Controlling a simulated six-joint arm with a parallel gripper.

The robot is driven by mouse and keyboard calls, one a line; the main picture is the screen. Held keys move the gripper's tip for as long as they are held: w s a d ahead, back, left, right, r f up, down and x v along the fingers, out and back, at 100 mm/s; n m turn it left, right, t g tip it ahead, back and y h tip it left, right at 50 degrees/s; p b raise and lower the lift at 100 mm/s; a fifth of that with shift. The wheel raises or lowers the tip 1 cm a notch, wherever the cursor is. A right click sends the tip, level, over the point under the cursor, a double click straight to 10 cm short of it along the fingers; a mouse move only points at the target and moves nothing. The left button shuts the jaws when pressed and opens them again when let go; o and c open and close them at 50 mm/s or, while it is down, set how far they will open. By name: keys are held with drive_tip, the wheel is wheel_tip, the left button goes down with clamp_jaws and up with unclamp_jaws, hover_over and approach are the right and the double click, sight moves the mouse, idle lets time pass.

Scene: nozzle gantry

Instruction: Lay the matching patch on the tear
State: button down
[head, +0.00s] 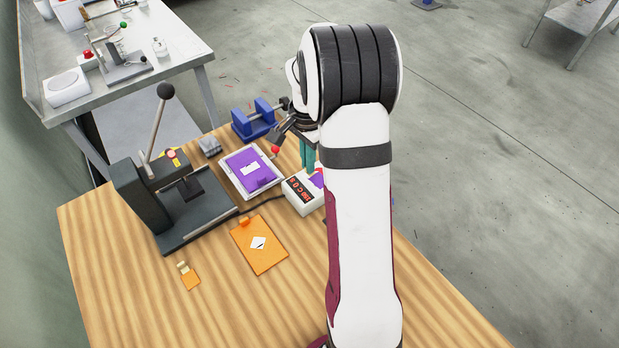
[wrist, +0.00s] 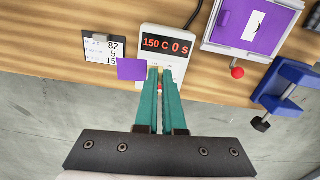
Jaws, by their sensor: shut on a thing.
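My gripper (wrist: 159,75) has teal fingers shut on a purple patch (wrist: 132,69), which sticks out to the left of the fingertips in the wrist view. In the head view the patch (head: 317,178) shows partly behind my arm, by the white display box. A purple cloth (head: 262,180) with a white tear lies in a white framed tray (head: 228,169) to the left of my gripper; the cloth also shows in the wrist view (wrist: 235,22). An orange cloth (head: 262,262) with a white diamond-shaped tear lies nearer. A small orange patch (head: 191,281) with a pale tab lies left of it.
A dark press (head: 140,200) with a ball-topped lever stands at the left. The white display box (wrist: 176,40) reads 150 C 0 S, beside a clipboard (wrist: 100,52). A blue stand (head: 253,122) and grey block (head: 209,146) stand behind the tray. The wooden table's front is bare.

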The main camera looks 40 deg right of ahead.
drive_tip(key=w+a+n, duration=0.1)
drive_tip(key=w+a, duration=0.1)
drive_tip(key=w, duration=1.1)
approach(239, 159)
drive_tip(key=shift+s+d, duration=0.2)
drive_tip(key=shift+w+a+f, duration=0.1)
drive_tip(key=shift+a+f, duration=0.05)
drive_tip(key=shift+f, duration=2.4)
drive_tip(key=shift+f, duration=0.75)
drive_tip(key=c, duration=0.9)
unclamp_jaws()
drive_tip(key=shift+c, duration=0.2)
drive_tip(key=shift+r, duration=0.1)
